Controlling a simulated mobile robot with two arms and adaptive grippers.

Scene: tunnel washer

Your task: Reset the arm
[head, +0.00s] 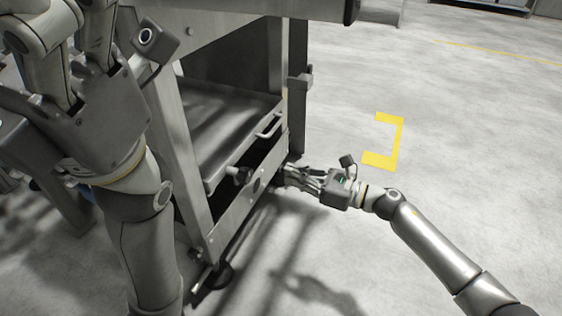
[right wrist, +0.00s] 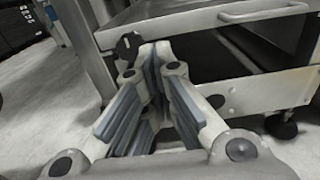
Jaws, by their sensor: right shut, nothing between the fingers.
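My right gripper (head: 284,175) reaches in from the right in the head view, low beside the metal frame of the washer (head: 235,218). In the right wrist view its fingers (right wrist: 158,62) come together at the tips with nothing between them. A dark knob (right wrist: 128,46) shows just past the fingertips; I cannot tell whether they touch it. My left gripper (head: 66,20) is large at the upper left of the head view, pointing up. Its fingertips are cut off, so its opening is unclear.
A metal drawer or tray with a bar handle (head: 269,126) sits in the frame above my right gripper; the handle also shows in the right wrist view (right wrist: 264,13). A yellow floor mark (head: 396,142) lies to the right. The floor there is clear.

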